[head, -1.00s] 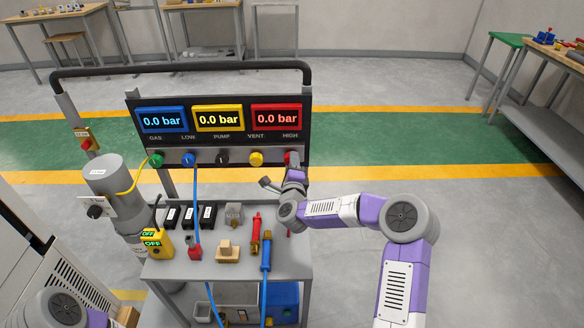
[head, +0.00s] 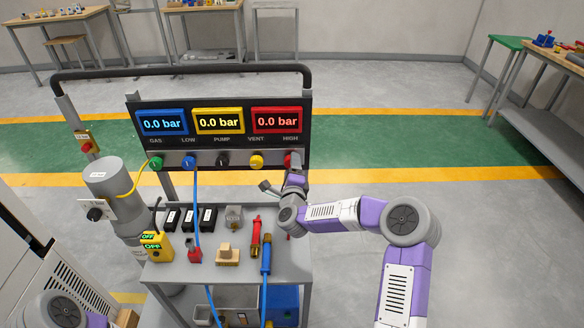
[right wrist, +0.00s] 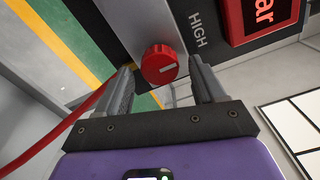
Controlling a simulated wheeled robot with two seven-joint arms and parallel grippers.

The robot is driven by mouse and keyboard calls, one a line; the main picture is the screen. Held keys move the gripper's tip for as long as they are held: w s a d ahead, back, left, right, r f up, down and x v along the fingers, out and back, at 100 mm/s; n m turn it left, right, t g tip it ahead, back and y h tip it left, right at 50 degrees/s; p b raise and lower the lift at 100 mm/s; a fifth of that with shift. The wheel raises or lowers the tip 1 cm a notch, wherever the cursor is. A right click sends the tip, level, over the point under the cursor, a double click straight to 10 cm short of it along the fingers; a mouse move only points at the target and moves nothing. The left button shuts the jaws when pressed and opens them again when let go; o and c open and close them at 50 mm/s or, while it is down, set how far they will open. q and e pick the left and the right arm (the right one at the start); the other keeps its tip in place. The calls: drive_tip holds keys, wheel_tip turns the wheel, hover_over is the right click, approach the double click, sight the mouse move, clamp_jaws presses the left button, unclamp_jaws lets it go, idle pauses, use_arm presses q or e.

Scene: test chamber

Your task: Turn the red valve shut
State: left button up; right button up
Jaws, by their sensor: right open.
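The red valve (right wrist: 159,66) is a round knob with a pale mark under the HIGH label. In the right wrist view it sits between and just beyond the two fingertips of my open right gripper (right wrist: 162,80); I cannot tell whether either finger touches it. In the head view my right gripper (head: 294,165) is at the right end of the valve row and hides most of the red valve (head: 287,160). The red display (head: 277,121) above reads 0.0 bar. My left arm shows only at the bottom left; its gripper is out of view.
Yellow (head: 256,162), black (head: 222,159), blue (head: 189,162) and green (head: 156,163) knobs line the panel. Below, the cart's shelf (head: 180,270) holds a yellow meter (head: 157,246), black boxes, a wooden block (head: 228,256) and red and blue tools. A red hose (right wrist: 75,122) runs beside the gripper.

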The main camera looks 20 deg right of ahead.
drive_tip(key=v, duration=0.7)
drive_tip(key=shift+p, duration=0.4)
